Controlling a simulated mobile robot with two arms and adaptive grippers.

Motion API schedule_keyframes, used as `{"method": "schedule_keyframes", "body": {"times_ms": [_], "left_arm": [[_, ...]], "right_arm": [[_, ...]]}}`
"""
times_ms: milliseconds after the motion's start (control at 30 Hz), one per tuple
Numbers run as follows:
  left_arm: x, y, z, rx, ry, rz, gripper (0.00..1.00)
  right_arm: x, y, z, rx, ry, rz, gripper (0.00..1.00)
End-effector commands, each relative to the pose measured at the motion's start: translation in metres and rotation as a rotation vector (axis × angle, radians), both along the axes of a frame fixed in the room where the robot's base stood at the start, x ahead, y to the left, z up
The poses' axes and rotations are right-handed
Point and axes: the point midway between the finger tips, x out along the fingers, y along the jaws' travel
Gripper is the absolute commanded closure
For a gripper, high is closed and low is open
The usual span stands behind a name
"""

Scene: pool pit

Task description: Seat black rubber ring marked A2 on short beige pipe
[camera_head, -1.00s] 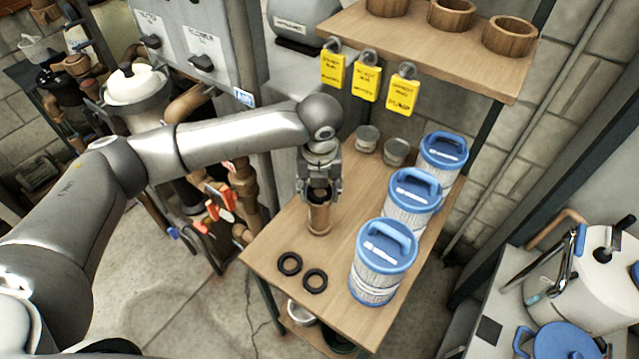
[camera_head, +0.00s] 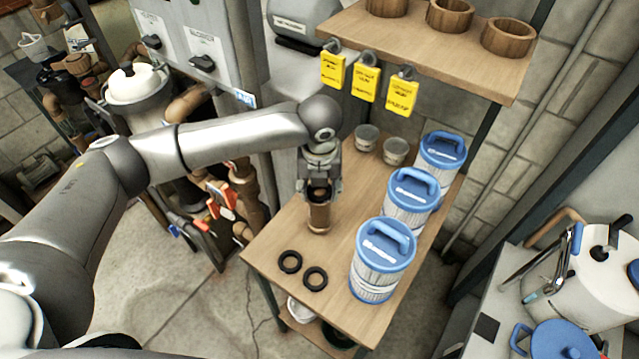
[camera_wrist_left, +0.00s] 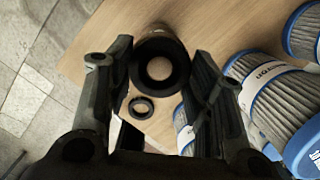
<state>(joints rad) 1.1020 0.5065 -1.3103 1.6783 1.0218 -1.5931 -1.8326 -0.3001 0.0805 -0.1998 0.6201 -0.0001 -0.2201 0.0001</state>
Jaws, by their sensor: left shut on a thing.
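The short beige pipe (camera_head: 319,217) stands upright on the wooden table, near its left edge. My left gripper (camera_head: 319,188) is directly above it, pointing down, with its fingers at the pipe's top. It is shut on a black rubber ring (camera_wrist_left: 161,70), which appears between the fingers in the left wrist view. The ring is over the pipe's upper end; I cannot tell whether it is fully down on it. No A2 mark is legible. Two more black rings (camera_head: 290,262) (camera_head: 315,278) lie flat on the table in front of the pipe. My right gripper is not in view.
Several blue-lidded filter cartridges (camera_head: 383,262) stand along the table's right side. Two small cups (camera_head: 367,138) (camera_head: 395,151) are at the back. A shelf (camera_head: 430,60) with yellow tags (camera_head: 366,83) and wooden rings overhangs the rear. Bare table (camera_head: 272,237) lies left of the pipe.

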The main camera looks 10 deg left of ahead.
Motion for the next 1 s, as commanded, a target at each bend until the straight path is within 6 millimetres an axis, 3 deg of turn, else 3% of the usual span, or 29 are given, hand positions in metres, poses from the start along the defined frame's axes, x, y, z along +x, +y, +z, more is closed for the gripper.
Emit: {"method": "schedule_keyframes", "body": {"times_ms": [67, 100, 267, 500, 667, 1000], "left_arm": [[0.0, -0.0001, -0.0002, 0.0, 0.0, 0.0, 0.64], [0.0, -0.0001, -0.0002, 0.0, 0.0, 0.0, 0.46], [-0.0001, -0.0001, -0.0001, 0.0, 0.0, 0.0, 0.26], [-0.0001, -0.0001, 0.0, 0.0, 0.0, 0.0, 0.26], [-0.0001, 0.0, 0.0, 0.0, 0.0, 0.0, 0.08], [-0.0001, 0.0, 0.0, 0.0, 0.0, 0.0, 0.08]], "right_arm": [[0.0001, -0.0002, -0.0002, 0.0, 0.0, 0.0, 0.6], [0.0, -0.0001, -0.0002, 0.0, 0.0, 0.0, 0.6], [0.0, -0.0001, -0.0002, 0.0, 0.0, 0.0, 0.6], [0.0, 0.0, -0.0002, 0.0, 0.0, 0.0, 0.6], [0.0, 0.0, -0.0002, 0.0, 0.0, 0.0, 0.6], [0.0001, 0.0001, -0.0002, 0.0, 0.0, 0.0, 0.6]]}}
